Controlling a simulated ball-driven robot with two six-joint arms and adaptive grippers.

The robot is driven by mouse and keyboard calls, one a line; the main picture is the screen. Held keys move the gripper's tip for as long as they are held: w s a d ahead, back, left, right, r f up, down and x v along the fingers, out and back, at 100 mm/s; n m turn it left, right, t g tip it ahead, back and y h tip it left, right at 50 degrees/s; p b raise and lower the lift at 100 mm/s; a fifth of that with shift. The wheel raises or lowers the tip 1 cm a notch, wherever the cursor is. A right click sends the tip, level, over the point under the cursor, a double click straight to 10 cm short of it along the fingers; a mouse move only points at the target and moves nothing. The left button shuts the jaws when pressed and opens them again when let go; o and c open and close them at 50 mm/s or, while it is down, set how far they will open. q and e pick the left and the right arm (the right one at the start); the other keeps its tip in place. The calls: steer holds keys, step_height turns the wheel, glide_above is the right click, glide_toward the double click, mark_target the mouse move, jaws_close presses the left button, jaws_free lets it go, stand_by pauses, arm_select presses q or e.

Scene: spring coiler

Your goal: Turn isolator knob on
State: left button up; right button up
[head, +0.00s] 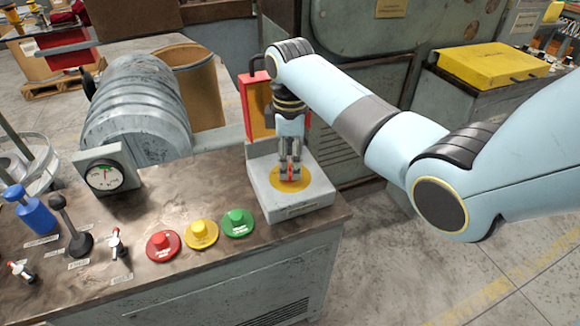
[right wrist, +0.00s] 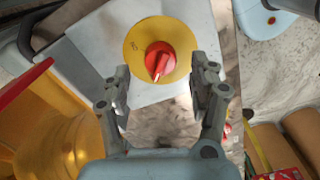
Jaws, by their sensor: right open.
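In the right wrist view the mark points down and slightly left. In the head view the yellow plate (head: 310,186) lies on a sloped grey box (head: 268,198) at the bench's right end. My right gripper (head: 290,164) points down over the knob, which is mostly hidden behind its fingers there. In the right wrist view the gripper (right wrist: 162,82) is open, one finger to each side below the knob, with nothing held. My left gripper does not show.
Red (head: 163,243), yellow (head: 201,233) and green (head: 237,221) buttons sit left of the box. A dial gauge (head: 104,174), a black lever (head: 72,228) and small toggles stand farther left. A red-framed yellow panel (head: 258,108) stands close behind the box.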

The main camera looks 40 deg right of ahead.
mark_target(290, 172)
steer(key=shift+f, duration=1.45)
steer(key=c, duration=1.2)
steer(key=shift+o, duration=0.2)
steer(key=shift+r+m+p, duration=0.25)
steer(key=shift+m+p, duration=1.15)
steer(key=shift+p, duration=0.1)
steer(key=m+p, duration=0.3)
steer(key=m, duration=0.1)
steer(key=shift+f+m, duration=0.1)
steer(key=shift+m, duration=0.2)
steer(key=m+p, duration=0.2)
steer(key=m, duration=0.3)
steer(key=shift+p, duration=0.3)
steer(key=m+p, duration=0.1)
steer(key=m, duration=0.4)
steer(key=shift+f, duration=0.1)
steer(key=shift+m, duration=0.4)
